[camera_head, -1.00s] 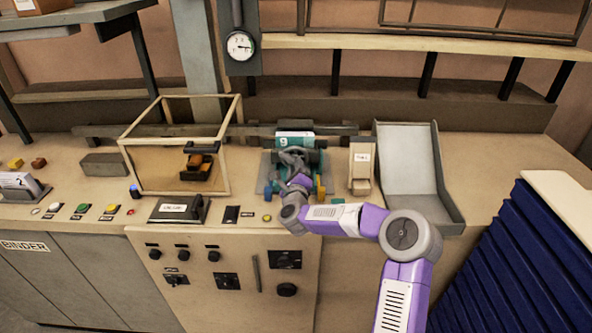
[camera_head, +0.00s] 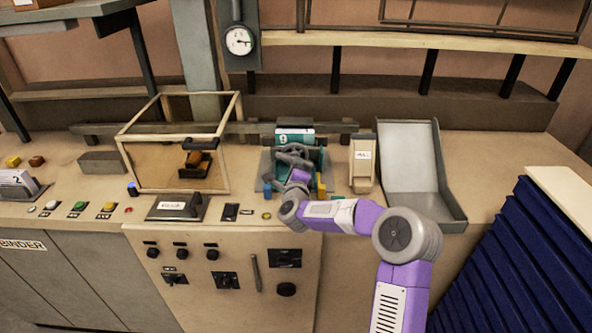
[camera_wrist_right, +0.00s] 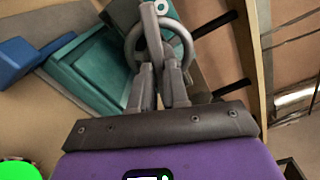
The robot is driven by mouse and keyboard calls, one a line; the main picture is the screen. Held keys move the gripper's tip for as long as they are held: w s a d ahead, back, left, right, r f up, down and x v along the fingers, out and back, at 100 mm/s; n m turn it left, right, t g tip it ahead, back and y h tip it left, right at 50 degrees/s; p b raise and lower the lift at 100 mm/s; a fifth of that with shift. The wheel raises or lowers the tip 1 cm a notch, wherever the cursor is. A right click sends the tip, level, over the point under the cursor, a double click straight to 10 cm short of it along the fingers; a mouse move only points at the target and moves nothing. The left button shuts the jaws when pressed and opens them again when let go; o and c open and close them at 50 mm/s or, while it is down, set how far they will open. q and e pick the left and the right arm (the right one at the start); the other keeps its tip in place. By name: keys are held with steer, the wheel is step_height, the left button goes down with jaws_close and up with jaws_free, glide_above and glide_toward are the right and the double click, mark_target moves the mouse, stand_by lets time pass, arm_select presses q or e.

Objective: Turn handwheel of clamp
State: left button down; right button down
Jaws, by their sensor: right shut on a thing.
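The clamp (camera_head: 314,156) is a teal and grey device on the bench, in the middle of the head view. A small grey handwheel (camera_head: 283,151) sits at its front. In the right wrist view, the handwheel (camera_wrist_right: 133,45) is a grey ring with a light hub and spoke. My right gripper (camera_head: 298,164) reaches it from the front. In the right wrist view, the fingers of my right gripper (camera_wrist_right: 163,68) are shut on the handwheel's near side, and the exact contact is partly hidden. The rest of the clamp is partly covered by my wrist. My left gripper is not in view.
A wood-framed clear box (camera_head: 131,168) stands left of the clamp. A small beige labelled block (camera_head: 361,172) and a grey chute (camera_head: 410,165) stand to its right. Blue stacked panels (camera_head: 520,260) fill the lower right.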

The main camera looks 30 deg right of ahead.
steer(key=shift+r+n+b, duration=0.15)
steer(key=shift+n+b, duration=0.35)
steer(key=shift+n, duration=2.5)
steer(key=shift+r+n+b, duration=0.15)
steer(key=shift+n+b, duration=0.35)
steer(key=shift+n, duration=2.5)
steer(key=c, duration=1.1)
jaws_free()
steer(key=shift+s+a, duration=0.1)
